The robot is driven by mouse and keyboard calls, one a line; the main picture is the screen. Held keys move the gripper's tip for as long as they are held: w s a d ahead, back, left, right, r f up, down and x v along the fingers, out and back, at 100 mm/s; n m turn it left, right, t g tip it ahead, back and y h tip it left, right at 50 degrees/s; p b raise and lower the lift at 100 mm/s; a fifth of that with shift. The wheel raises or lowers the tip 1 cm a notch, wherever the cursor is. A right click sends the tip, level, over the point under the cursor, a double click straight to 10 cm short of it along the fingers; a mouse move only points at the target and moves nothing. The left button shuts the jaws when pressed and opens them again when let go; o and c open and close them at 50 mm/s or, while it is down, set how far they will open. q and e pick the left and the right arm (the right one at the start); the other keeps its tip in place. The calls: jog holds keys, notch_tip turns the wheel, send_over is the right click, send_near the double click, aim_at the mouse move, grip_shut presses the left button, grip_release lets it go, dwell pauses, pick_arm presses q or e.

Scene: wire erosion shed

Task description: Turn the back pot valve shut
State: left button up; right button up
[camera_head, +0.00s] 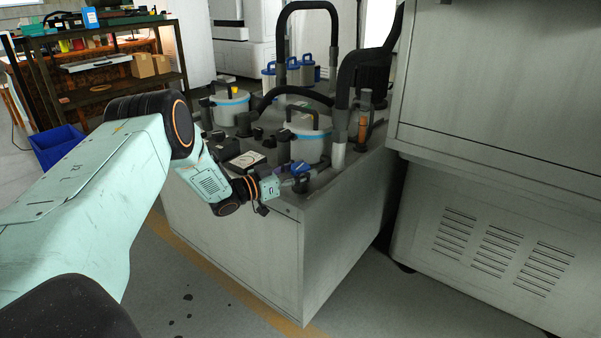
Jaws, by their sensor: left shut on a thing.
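Two white pots with blue bands stand on a grey cabinet: one pot (308,138) nearer the middle, the other pot (230,104) to its left. A blue valve handle (299,167) sits low at the front of the middle pot. My left gripper (293,181) reaches in from the left along the cabinet's front edge and is shut at this valve; its fingertips are small and partly hidden, so the exact grip is unclear. I cannot tell from this view which pot is called the back one. My right gripper is not in view.
The grey cabinet (237,235) carries the pots, with thick black hoses (345,75) arching above. A large grey machine (500,90) stands close on the right. A blue bin (56,146) and a shelf rack (105,92) are at left.

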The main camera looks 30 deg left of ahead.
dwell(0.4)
pick_arm(q)
jog(key=o, duration=1.2)
jog(key=shift+c, duration=0.2)
jog(key=v, duration=1.2)
